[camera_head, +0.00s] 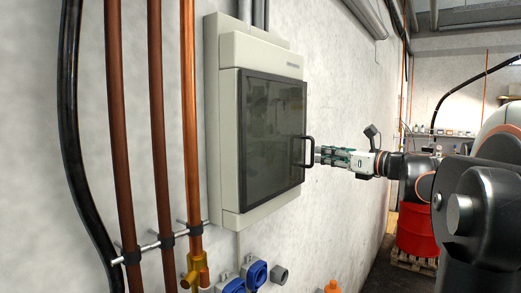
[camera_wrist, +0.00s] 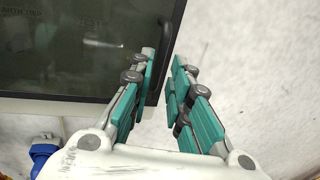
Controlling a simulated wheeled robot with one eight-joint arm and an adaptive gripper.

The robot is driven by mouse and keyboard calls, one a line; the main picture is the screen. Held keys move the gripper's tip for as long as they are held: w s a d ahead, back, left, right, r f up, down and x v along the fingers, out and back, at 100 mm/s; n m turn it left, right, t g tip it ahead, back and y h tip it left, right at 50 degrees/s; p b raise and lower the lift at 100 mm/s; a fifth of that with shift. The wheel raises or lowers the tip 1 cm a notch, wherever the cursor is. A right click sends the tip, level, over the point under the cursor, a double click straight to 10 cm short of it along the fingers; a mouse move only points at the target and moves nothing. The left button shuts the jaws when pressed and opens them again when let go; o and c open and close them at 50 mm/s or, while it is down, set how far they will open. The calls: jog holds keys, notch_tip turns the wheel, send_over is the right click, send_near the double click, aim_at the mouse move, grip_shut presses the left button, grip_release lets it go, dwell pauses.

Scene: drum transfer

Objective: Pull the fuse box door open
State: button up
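The fuse box (camera_head: 228,130) is a light grey wall cabinet with a dark, see-through door (camera_head: 270,140), which looks shut. A black bar handle (camera_head: 308,138) is on the door's right edge. My gripper (camera_head: 320,154) reaches in from the right, with its fingertips at the handle. In the wrist view, the teal-padded fingers of my gripper (camera_wrist: 164,65) are apart. The dark handle (camera_wrist: 160,72) shows in the gap between them, close to the left finger. Whether a finger touches it is unclear. The door (camera_wrist: 70,50) fills the upper left.
Copper pipes (camera_head: 189,120) and a black hose (camera_head: 67,120) run down the wall left of the box. Blue sockets (camera_head: 256,273) are below it. A red drum (camera_head: 415,230) stands on a pallet at the back right. The wall right of the box is bare.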

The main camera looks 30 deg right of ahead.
aim_at(312, 165)
jog(key=w, duration=0.2)
jog(key=w+a+p, duration=0.1)
jog(key=w, duration=0.2)
grip_shut()
